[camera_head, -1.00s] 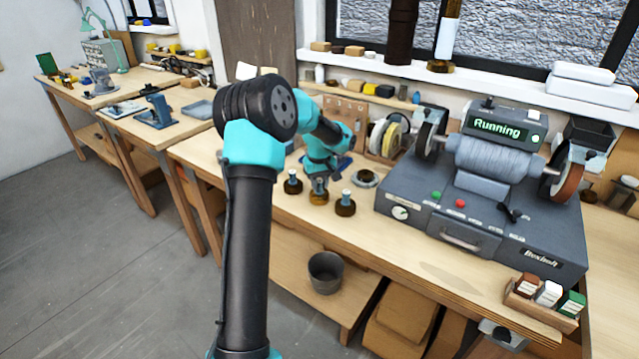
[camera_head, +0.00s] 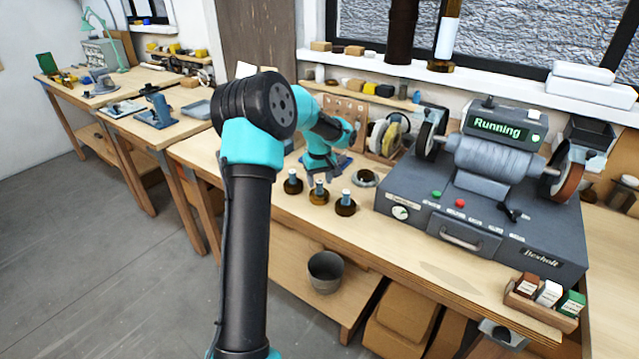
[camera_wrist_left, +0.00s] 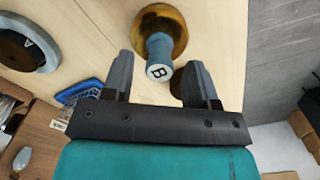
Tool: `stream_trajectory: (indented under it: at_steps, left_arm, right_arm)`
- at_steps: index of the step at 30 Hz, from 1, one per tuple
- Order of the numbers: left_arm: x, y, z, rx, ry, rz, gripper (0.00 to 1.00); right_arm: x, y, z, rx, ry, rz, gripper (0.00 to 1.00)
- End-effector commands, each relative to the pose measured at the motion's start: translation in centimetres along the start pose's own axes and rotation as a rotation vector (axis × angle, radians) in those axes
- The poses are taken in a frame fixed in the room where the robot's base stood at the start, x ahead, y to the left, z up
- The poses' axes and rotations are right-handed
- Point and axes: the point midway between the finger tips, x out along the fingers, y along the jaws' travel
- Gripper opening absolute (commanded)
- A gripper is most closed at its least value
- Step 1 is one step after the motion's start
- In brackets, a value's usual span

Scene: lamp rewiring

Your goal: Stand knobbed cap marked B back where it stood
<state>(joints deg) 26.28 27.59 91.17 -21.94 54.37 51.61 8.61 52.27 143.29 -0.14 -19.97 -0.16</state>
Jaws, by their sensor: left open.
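The knobbed cap marked B (camera_wrist_left: 162,35) shows in the left wrist view, with a brass-coloured round base and a blue-grey knob with a B on its end. It seems to be the middle cap (camera_head: 319,194) of three standing on the bench in the head view. My left gripper (camera_wrist_left: 157,72) is open, its fingers either side of the knob's end and apart from it. In the head view the left gripper (camera_head: 325,174) hangs just above and behind the middle cap. My right gripper is not in view.
Similar dark caps stand close on the left (camera_head: 293,184) and right (camera_head: 346,204). A round piece marked A (camera_wrist_left: 28,45) lies nearby. The grinder (camera_head: 480,190), reading "Running", stands to the right.

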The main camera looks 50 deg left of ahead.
Motion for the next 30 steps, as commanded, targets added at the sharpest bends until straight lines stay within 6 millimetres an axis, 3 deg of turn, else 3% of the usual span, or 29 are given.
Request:
stream_trajectory:
  at_steps: [16, 21, 30]
  left_arm:
    - [-9.5, 0.0, 0.0, 0.000, 0.002, 0.001, 0.53]
    - [-10.7, 0.0, 0.0, 0.000, 0.001, 0.001, 0.53]
    - [-10.8, 0.0, 0.0, 0.000, 0.000, 0.000, 0.53]
  right_arm:
    - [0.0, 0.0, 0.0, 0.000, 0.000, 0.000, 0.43]
    - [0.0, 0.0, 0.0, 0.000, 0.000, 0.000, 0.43]
    - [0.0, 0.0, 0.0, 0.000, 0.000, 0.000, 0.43]
